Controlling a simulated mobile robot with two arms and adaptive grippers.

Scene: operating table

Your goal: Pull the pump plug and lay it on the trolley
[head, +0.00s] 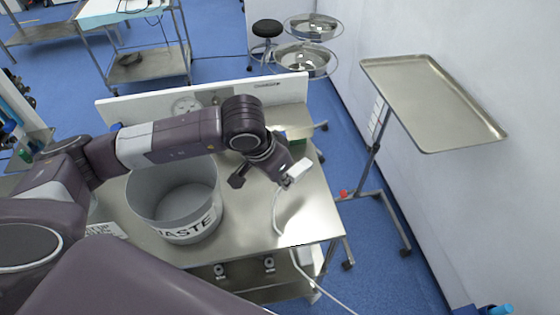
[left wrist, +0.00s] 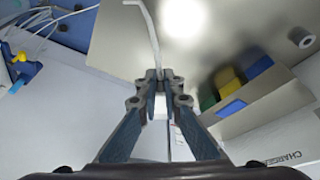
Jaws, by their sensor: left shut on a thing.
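The white plug (head: 299,168) sits at the tips of my left gripper (head: 287,180), above the right part of the steel trolley top (head: 310,217). My left gripper is shut on it. A white cable (head: 275,212) runs from the plug down across the trolley top and over its front edge. In the left wrist view the fingertips (left wrist: 160,78) are close together, and the cable (left wrist: 152,30) leads away from them. The plug's body is mostly hidden by the fingers there. My right gripper is in neither view.
A grey waste bin (head: 174,205) stands on the trolley's left part. A white panel marked charger (head: 272,92) runs along the back. Coloured packs (left wrist: 230,82) sit in a holder beside the gripper. A tray stand (head: 430,103) is at the right.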

